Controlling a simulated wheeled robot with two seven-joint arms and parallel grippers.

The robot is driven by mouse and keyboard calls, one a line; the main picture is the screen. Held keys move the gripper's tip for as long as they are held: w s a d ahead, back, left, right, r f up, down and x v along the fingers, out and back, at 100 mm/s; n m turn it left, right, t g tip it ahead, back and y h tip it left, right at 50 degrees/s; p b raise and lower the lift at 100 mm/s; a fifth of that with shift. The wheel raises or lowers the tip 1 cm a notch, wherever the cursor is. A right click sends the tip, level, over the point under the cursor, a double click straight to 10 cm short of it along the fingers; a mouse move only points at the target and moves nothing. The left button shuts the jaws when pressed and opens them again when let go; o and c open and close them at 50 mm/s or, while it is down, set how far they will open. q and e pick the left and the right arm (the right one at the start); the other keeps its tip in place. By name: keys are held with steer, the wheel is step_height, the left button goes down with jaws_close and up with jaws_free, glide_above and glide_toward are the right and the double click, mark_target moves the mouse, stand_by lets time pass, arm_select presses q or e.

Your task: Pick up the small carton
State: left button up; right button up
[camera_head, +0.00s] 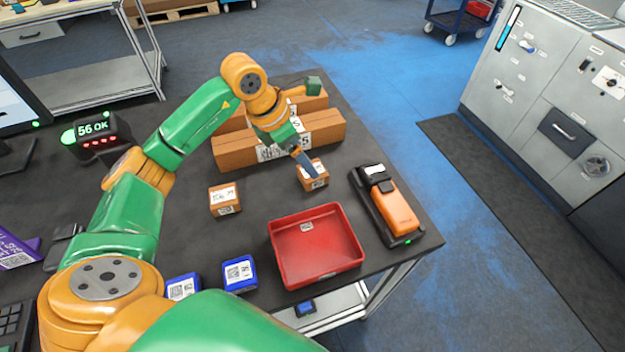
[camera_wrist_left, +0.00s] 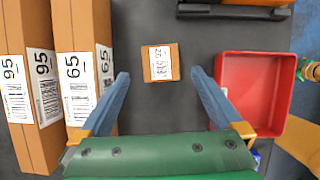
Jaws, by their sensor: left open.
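A small brown carton (camera_head: 313,182) with a white barcode label lies on the dark table, between the long cartons and the red tray. It also shows in the left wrist view (camera_wrist_left: 160,62), label up, just ahead of the fingertips and roughly centred between them. My left gripper (camera_head: 309,167) is open and above this carton; its blue fingers (camera_wrist_left: 160,74) hold nothing. In the head view one finger covers part of the carton. A second small brown carton (camera_head: 225,200) lies farther left on the table. My right gripper is not in view.
Long brown cartons (camera_head: 235,153) lie behind the small carton. The red tray (camera_head: 275,262) is in front, and an orange scanner in its black holder (camera_head: 398,212) is to the right. Two blue boxes (camera_head: 239,273) (camera_head: 181,287) lie at the near edge. A display (camera_head: 93,130) reads "56 OK".

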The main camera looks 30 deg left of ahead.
arm_select(q)
steer(key=x, duration=0.1)
steer(key=p+x, duration=0.1)
steer(key=x, duration=0.1)
steer(key=p+x, duration=0.1)
steer(key=x, duration=0.1)
steer(key=shift+s+a+f, duration=0.1)
steer(key=shift+s+f, duration=0.15)
steer(key=shift+s, duration=0.05)
steer(key=shift+w+f, duration=0.15)
steer(key=shift+f, duration=0.15)
steer(key=c, duration=1.5)
